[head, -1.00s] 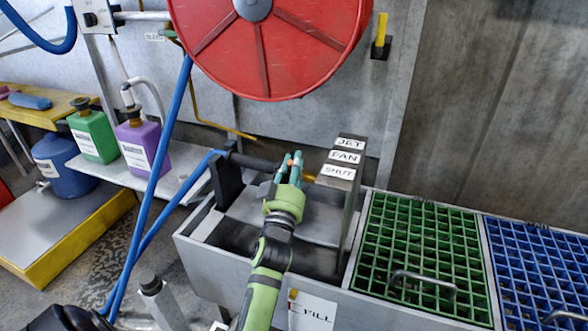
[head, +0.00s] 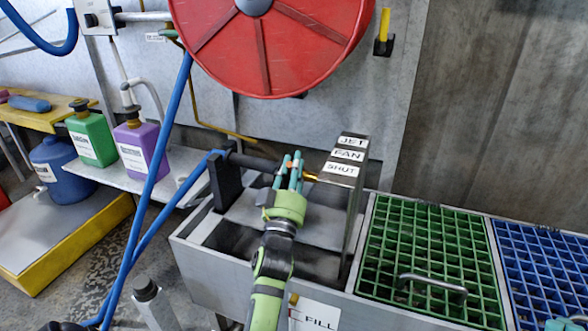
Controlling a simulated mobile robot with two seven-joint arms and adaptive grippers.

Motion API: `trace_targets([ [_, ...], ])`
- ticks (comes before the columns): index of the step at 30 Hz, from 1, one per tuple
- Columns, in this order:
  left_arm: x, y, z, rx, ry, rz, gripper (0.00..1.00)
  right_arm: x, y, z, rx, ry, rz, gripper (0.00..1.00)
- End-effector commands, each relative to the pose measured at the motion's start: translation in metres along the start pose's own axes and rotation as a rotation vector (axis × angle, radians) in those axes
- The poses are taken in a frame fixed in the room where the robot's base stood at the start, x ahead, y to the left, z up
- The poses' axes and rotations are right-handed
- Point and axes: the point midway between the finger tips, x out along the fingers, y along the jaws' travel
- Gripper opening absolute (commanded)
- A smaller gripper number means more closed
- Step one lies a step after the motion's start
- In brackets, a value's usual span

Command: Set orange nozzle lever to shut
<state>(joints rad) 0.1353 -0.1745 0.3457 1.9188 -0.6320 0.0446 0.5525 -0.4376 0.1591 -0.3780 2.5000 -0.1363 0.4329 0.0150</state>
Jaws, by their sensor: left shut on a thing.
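The orange nozzle lever (head: 291,165) shows only as a small patch between my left fingers. It sits on the dark nozzle (head: 253,162) at the end of the blue hose. My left gripper (head: 291,157) is shut on the lever, its teal fingers on either side. The fingers hide most of the lever, so its exact angle is unclear. The label block (head: 343,170) to the right reads JET, FAN and SHUT from back to front. The nozzle's yellow tip (head: 311,177) points at it, near SHUT. A teal piece of my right gripper (head: 563,325) shows at the bottom right edge.
The nozzle lies across a grey trough (head: 205,262). A green grate (head: 425,250) with a handle and a blue grate (head: 540,265) lie to the right. A red hose reel (head: 265,45) hangs above. The blue hose (head: 160,160) runs down at the left.

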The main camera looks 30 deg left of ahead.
Motion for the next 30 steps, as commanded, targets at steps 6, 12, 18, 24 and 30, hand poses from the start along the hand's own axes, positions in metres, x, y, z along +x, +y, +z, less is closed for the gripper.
trace_targets([
  [6, 0.000, 0.000, 0.000, 0.000, -0.001, -0.001, 0.00, 0.000, 0.000, -0.002, 0.000, 0.009, -0.001, 0.00],
  [12, 0.000, 0.000, 0.001, 0.000, -0.002, -0.001, 0.47, 0.000, 0.000, -0.002, 0.000, 0.007, -0.001, 0.00],
  [18, 0.000, 0.000, 0.001, 0.000, -0.001, -0.001, 0.47, 0.000, 0.000, -0.002, 0.000, 0.007, -0.001, 0.00],
  [24, 0.003, 0.000, -0.006, 0.002, 0.002, 0.000, 0.47, 0.000, 0.000, -0.001, 0.001, 0.005, 0.000, 0.00],
  [30, 0.018, 0.005, -0.038, 0.003, 0.007, 0.001, 0.47, 0.000, 0.000, -0.001, 0.000, 0.005, 0.000, 0.00],
])
